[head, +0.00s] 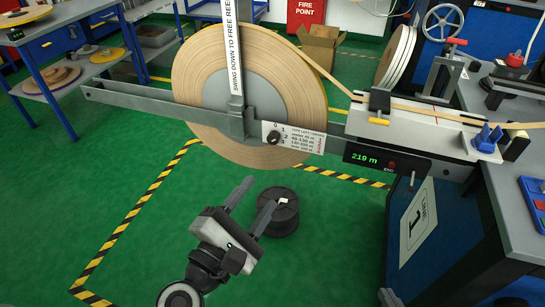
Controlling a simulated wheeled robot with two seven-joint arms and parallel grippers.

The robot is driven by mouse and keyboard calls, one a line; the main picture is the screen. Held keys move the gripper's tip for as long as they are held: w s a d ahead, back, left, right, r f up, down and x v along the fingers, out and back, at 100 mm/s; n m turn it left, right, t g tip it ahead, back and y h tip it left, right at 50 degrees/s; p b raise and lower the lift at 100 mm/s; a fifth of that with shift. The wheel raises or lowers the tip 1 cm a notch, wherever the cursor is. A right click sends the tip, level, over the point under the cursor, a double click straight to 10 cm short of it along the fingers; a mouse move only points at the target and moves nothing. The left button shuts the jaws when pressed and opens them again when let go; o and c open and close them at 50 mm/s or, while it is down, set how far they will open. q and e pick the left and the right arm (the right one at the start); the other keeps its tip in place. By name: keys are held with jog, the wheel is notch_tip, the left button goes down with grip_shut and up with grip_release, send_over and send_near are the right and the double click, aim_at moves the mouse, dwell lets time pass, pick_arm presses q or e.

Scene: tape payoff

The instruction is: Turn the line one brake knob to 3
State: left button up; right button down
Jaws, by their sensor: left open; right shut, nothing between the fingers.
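The brake knob (273,138) is a small dark knob on a white label plate (300,138). The plate is on the grey beam in front of the big tape reel (185,75). Marks 0, 1, 2 and 3 stand around the knob; its pointer is too small to read. The plate also carries a table of tape left against brake. A display (370,160) to its right reads 219 m. My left gripper (257,194) is open and empty, below the knob and apart from it, fingers pointing up and right. My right gripper is out of view.
A grey beam (150,104) runs left from the reel. A white upright bar (234,50) crosses the reel. A black spool (278,222) sits on the floor behind my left gripper. A cabinet (440,255) marked line 1 stands at right.

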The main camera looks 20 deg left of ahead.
pick_arm(q)
notch_tip(320, 180, down, 3)
jog(key=w+a+n+y+b, duration=0.1)
jog(key=a+n+y+b, duration=0.15)
jog(key=n, duration=0.85)
jog(key=n+y+p, duration=0.1)
jog(key=p, duration=0.1)
send_near(272, 141)
jog(key=shift+g, duration=0.3)
jog(key=w, duration=0.8)
jog(key=shift+w+d+r, duration=0.15)
jog(key=shift+w, duration=0.1)
jog(key=c, duration=1)
